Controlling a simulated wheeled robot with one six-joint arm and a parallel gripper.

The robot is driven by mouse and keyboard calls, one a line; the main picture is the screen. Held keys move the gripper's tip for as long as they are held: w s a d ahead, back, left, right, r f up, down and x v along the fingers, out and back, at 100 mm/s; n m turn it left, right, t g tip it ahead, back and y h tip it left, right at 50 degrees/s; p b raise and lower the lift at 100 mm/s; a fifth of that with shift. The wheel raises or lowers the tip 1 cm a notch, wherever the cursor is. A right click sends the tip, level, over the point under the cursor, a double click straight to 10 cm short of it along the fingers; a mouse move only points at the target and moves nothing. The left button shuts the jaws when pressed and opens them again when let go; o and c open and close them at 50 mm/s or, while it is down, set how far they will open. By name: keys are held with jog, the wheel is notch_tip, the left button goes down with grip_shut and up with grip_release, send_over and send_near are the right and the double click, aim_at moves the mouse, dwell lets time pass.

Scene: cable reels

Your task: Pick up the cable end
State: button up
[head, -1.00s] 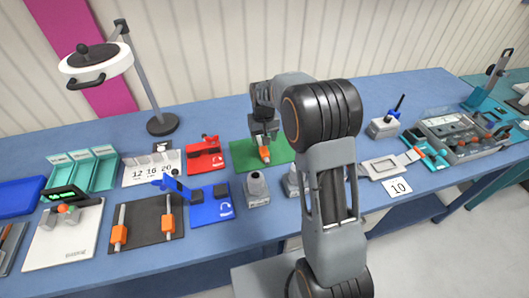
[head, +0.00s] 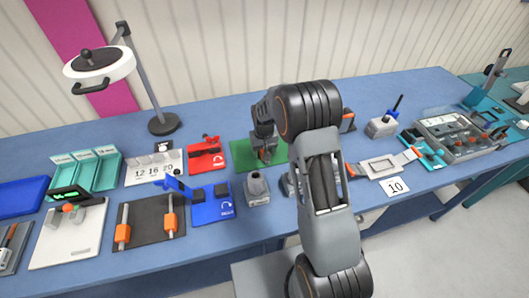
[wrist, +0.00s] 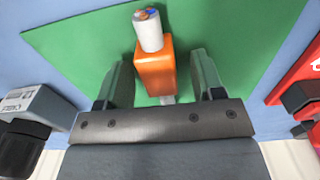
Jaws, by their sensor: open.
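The cable end (wrist: 151,32) is a light grey cable stub with small coloured cores at its tip, passing through an orange block (wrist: 156,68). It lies on the green mat (wrist: 80,35) in the wrist view. My gripper (wrist: 160,80) is open, with one finger on each side of the orange block and a visible gap on both sides. In the head view my gripper (head: 264,157) is low over the green mat (head: 242,152) and hides the cable end.
A red fixture (head: 206,155) stands left of the mat, and a grey block with a socket (head: 257,190) stands in front of it. A blue fixture (head: 213,204) and a dark mat with orange clamps (head: 148,222) lie front left. The blue bench behind the mat is clear.

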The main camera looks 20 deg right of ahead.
jog(key=c, duration=1.1)
jog(key=shift+c, duration=0.2)
